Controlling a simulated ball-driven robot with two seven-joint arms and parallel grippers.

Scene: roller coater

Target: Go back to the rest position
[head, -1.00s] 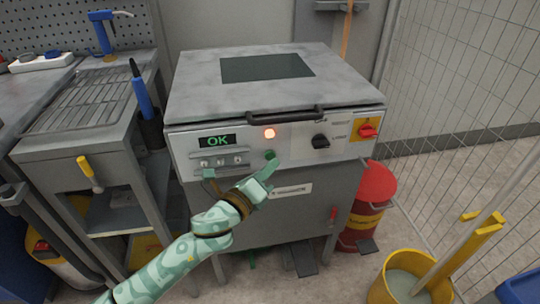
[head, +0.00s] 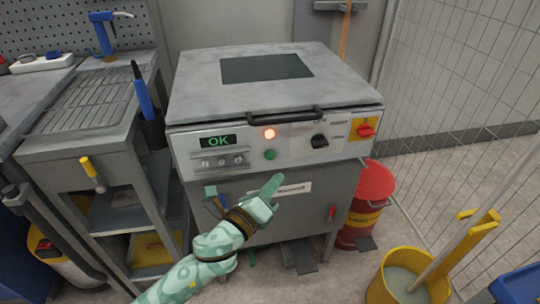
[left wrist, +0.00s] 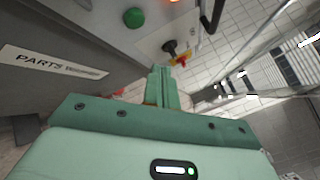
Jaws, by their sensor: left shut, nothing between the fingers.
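My left gripper (head: 276,184) is shut and empty in the head view. It is in front of the machine's lower front, below the control panel, and apart from the green button (head: 270,155). In the left wrist view, my shut left gripper (left wrist: 159,72) points up toward the panel, with the green button (left wrist: 134,17) to its upper left. The roller coater (head: 270,88) has its lid down. Its display (head: 218,141) reads OK and a red-orange lamp (head: 269,133) is lit. My right gripper is not in view.
A bench with a drain rack (head: 85,100) stands to the left. A red bin (head: 368,196) and a yellow bucket (head: 408,283) stand to the right, near a wire mesh fence (head: 470,90). A black selector knob (head: 319,141) and a red switch (head: 366,130) sit on the panel.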

